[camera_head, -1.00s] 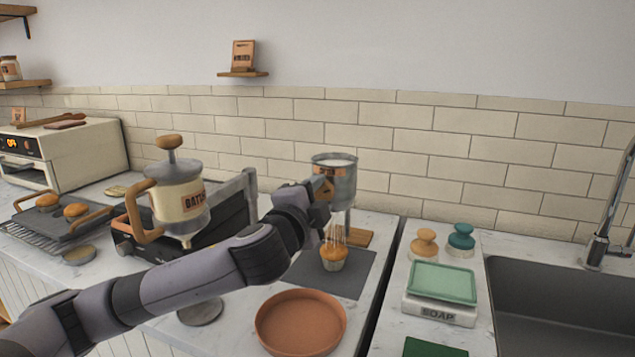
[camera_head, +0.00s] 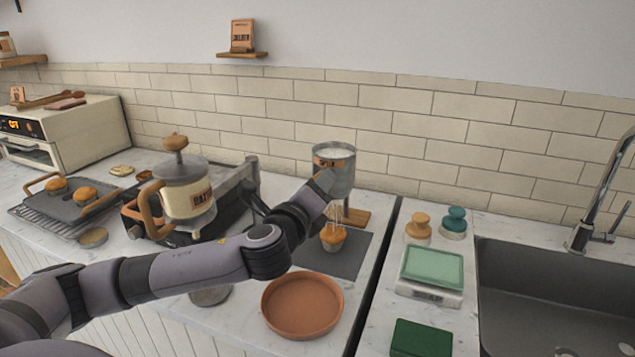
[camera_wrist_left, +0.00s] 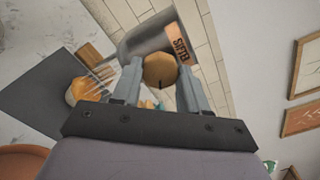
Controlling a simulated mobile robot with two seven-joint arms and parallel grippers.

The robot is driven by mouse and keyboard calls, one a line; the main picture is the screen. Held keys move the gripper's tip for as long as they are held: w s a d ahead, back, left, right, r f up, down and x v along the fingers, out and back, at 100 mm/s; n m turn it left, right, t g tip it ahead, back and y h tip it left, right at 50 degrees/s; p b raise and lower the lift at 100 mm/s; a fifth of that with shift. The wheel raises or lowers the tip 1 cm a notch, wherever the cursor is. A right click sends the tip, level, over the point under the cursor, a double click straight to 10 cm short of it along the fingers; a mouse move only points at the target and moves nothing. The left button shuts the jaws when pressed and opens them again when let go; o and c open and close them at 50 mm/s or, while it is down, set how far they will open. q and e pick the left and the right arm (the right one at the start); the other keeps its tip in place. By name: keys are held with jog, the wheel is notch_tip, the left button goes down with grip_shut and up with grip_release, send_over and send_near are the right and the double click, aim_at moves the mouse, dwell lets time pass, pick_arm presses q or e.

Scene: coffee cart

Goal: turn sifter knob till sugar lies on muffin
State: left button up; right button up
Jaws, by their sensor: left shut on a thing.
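The metal sifter (camera_head: 334,168) with white sugar in its open top stands on its wooden-based stand on the counter. Its round wooden knob (camera_wrist_left: 160,70) sits between the fingers of my left gripper (camera_wrist_left: 160,82), which is shut on it. In the head view my left gripper (camera_head: 322,184) hides the knob. A muffin (camera_head: 333,237) stands on a dark mat (camera_head: 350,257) below the sifter. Fine white streaks fall from the sifter onto the muffin, and they also show in the wrist view above the muffin (camera_wrist_left: 78,90). Whether sugar lies on its top is too small to tell. My right gripper is not in view.
A terracotta dish (camera_head: 302,305) lies in front of the mat. A scale (camera_head: 431,276), two stampers and a sink (camera_head: 560,290) are at right.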

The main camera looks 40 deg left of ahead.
pick_arm(q)
jog(key=m, duration=1)
jog(key=shift+f, duration=0.1)
jog(key=shift+m, duration=0.4)
jog(key=o, duration=1.1)
jog(key=shift+c, duration=0.2)
jog(key=b+v, duration=0.1)
jog(key=v, duration=0.6)
